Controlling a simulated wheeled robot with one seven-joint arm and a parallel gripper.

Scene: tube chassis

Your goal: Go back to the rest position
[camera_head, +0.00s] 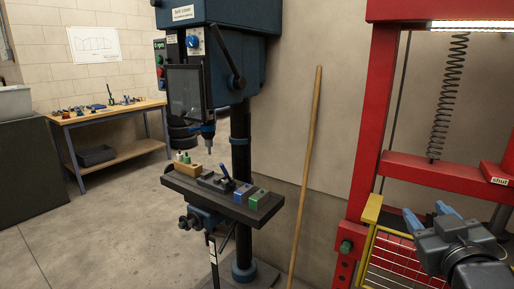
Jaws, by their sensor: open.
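My gripper (429,215) is at the lower right of the head view. Its two blue fingers are spread apart with nothing visible between them. It is in front of the red press frame (372,130), close to the yellow guard (372,207) in the picture. Whether it touches the guard cannot be told. My dark arm runs out of the picture at the lower right corner.
A blue drill press (241,140) stands mid-picture, small blocks on its table (190,189). A wooden pole (305,175) leans on the wall beside it. A workbench (110,113) with small items is at the back left. Floor at the left front is clear.

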